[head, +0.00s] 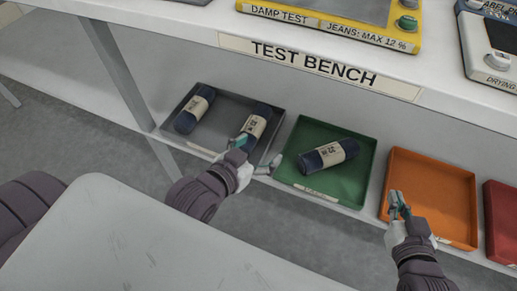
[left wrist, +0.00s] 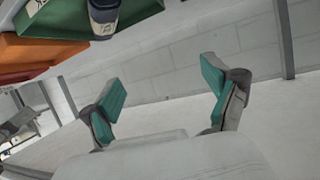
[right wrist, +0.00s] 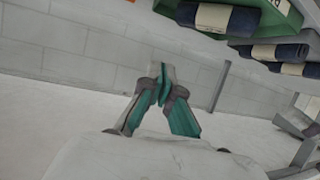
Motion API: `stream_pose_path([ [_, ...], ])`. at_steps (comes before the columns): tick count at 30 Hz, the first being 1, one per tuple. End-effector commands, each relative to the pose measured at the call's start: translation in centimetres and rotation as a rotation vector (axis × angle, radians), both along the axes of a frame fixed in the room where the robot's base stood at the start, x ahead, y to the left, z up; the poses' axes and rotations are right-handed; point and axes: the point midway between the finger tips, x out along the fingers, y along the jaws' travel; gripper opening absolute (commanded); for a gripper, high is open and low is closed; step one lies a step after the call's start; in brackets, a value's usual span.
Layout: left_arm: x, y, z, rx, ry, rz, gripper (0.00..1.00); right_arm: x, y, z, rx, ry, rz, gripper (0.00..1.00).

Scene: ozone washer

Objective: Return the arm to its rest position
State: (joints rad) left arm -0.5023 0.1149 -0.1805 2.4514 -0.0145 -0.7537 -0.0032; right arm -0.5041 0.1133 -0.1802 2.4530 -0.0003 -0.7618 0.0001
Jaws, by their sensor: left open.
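My left gripper (head: 258,155) is open in front of the lower shelf, near the gap between the grey tray and the green tray. In the left wrist view its two teal fingertips (left wrist: 163,90) are wide apart with nothing between them. My right gripper (head: 398,203) is in front of the orange tray. In the right wrist view its fingertips (right wrist: 161,82) meet, with nothing visible held. Both arms reach forward over the floor.
The grey tray (head: 188,142) holds two rolled jeans (head: 195,108) (head: 252,128). The green tray (head: 350,188) holds one roll (head: 328,156). The orange tray (head: 432,185) looks empty; a red tray (head: 503,225) is cut off. The test bench (head: 150,12) overhangs them.

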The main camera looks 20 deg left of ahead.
Motion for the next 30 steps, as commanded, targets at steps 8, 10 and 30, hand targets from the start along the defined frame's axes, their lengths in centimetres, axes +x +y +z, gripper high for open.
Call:
stream_pose_path([
  [8, -0.2, -0.2, -0.1, -0.020, 0.013, -0.001, 0.87, 0.0, 0.0, 0.0, 0.000, -0.001, 0.000, 0.00],
  [10, -0.2, -0.2, -0.1, -0.019, 0.012, -0.002, 0.87, 0.0, 0.0, 0.0, 0.000, -0.001, 0.000, 0.00],
  [30, -2.2, 0.7, -14.4, 0.070, 0.403, 0.006, 0.87, -2.1, -0.9, -14.3, -0.086, 0.392, -0.006, 0.00],
])
